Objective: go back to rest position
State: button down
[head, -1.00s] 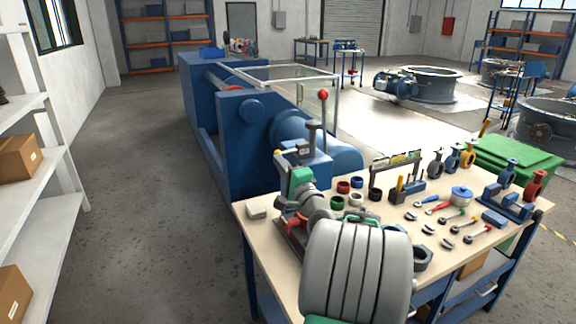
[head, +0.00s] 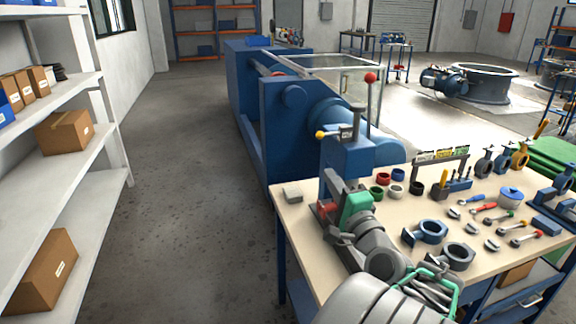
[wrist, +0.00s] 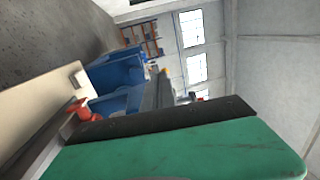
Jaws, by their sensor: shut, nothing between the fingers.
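My arm comes up from the bottom of the head view, with grey links and a green part near its end. My gripper (head: 334,184) is small and partly lost against the blue machine behind it, above the left end of the workbench (head: 297,215). It is shut and holds nothing. In the wrist view a large green block with a dark strip fills the lower part, close to the camera. A red part (wrist: 80,109) shows beside it at the left.
The workbench carries several rings, valve parts and hand tools. A blue machine (head: 283,120) with a red-knobbed lever stands behind it. A white shelf (head: 75,150) with cardboard boxes (head: 66,131) is at the left. Open grey floor (head: 185,200) lies between shelf and bench.

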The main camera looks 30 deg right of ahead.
jog(key=w+a+f+n+g+y+p, duration=0.25)
jog(key=a+f+n+g+y, duration=0.2)
jog(key=a+n, duration=0.4)
jog(key=w+a+f+n+g+y+p, duration=0.1)
jog(key=w+a+f+n+g+y, duration=0.35)
jog(key=a, duration=0.75)
jog(key=s+a+f+n+g+h+p, duration=0.1)
jog(key=s+a+f+n+g+h, duration=0.1)
jog(key=s, duration=0.6)
jog(key=s+a+f+n+g+h+p, duration=0.1)
jog(key=s+a+f+n+g+h, duration=0.1)
jog(key=s+a+n+g, duration=0.3)
jog(key=s+f+n, duration=0.1)
jog(key=s, duration=0.2)
jog(key=shift+a+p, duration=0.3)
jog(key=shift+p, duration=0.1)
jog(key=shift+w, duration=0.1)
